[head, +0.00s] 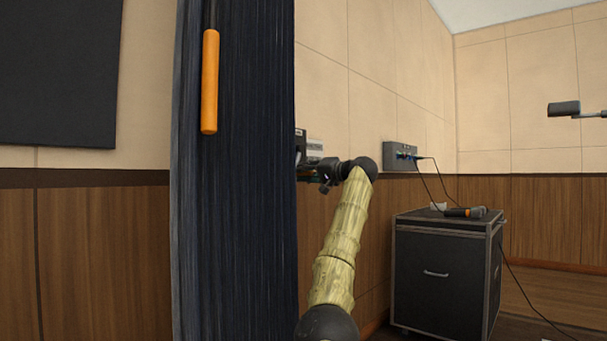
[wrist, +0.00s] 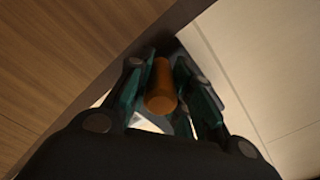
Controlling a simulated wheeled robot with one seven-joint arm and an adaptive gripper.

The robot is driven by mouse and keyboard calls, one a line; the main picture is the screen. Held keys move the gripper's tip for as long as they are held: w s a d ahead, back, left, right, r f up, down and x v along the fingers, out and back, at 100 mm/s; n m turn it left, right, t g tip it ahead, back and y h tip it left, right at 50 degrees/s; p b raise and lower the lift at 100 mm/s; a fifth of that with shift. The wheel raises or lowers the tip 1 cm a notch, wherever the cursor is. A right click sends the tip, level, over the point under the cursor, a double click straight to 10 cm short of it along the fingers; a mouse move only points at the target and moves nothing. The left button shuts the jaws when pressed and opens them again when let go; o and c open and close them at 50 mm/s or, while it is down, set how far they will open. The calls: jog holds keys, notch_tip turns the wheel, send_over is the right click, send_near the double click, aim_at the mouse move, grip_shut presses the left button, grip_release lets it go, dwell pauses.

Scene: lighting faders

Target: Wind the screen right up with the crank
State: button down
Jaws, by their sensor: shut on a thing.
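My gripper (head: 318,174) is at the wall, just right of the dark curtain, and its far end is partly hidden in the head view. In the wrist view, my gripper (wrist: 162,72) has its dark teal fingers closed around an orange cylindrical handle (wrist: 161,97), which looks like the crank's grip. The rest of the crank is mostly hidden behind the fingers. Another orange bar handle (head: 210,82) hangs on a dark rod in front of the curtain. A dark panel (head: 60,70) is on the upper left wall; I cannot tell whether it is the screen.
The dark blue curtain (head: 245,200) hangs close to the left of my arm. A black case (head: 436,275) stands on the right with microphones (head: 465,212) on top. A grey wall box (head: 400,155) has cables hanging from it. A dark fixture (head: 564,108) juts in at far right.

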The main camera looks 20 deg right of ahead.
jog(key=shift+r, duration=0.25)
jog(key=c, duration=1.2)
grip_release()
jog(key=shift+s+a, duration=0.1)
jog(key=shift+c, duration=0.2)
jog(key=shift+f, duration=0.1)
jog(key=v, duration=1.2)
jog(key=shift+c, duration=0.4)
